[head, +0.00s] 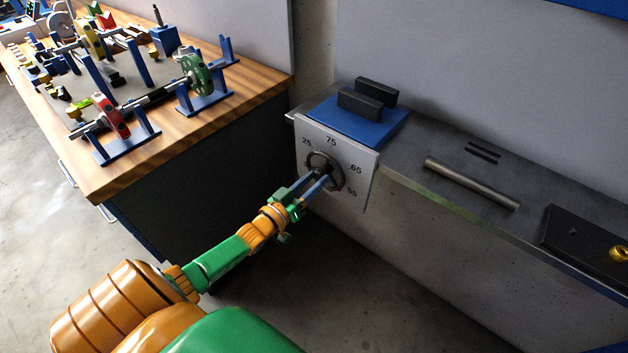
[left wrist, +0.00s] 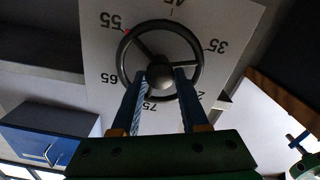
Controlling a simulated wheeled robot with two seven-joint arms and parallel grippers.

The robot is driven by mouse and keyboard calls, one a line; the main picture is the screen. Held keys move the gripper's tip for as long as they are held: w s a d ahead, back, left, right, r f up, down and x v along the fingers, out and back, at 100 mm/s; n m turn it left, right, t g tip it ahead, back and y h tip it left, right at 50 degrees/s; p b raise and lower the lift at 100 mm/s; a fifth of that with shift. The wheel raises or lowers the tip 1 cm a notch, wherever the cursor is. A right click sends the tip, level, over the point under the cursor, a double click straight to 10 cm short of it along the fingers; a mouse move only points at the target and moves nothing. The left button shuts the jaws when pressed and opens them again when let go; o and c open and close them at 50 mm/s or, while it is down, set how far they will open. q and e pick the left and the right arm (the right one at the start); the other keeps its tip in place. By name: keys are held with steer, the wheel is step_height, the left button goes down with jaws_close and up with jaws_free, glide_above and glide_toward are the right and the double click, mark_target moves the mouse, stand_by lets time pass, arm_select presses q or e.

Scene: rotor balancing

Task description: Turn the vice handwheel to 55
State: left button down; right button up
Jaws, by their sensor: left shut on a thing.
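The dark round vice handwheel (head: 318,163) is mounted on a white dial plate (head: 362,170) on the front of the grey bench. In the left wrist view the handwheel (left wrist: 124,66) shows its rim, spokes and round hub. A small red mark at the rim's upper left is beside the number 55. Numbers 65, 75, 35 and 45 show around the plate, some partly cut off or hidden. My left gripper (head: 325,182) reaches the wheel from the front, its blue fingers (left wrist: 163,80) shut on the wheel near the hub. Exact contact is hard to see. My right gripper is not in view.
The blue vice (head: 350,124) with two dark jaws sits on the bench above the dial. A metal rod (head: 470,183) and a black block (head: 585,238) lie on the bench. A wooden table (head: 200,125) with rotor parts and blue stands is at left.

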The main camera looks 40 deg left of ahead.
arm_select(q)
steer(key=shift+n, duration=0.9)
steer(key=shift+c, duration=2.1)
jaws_free()
steer(key=shift+s, duration=0.15)
steer(key=s, duration=0.7)
steer(key=shift+a+p, duration=0.3)
steer(key=shift+p, duration=0.15)
steer(key=shift+w, duration=0.1)
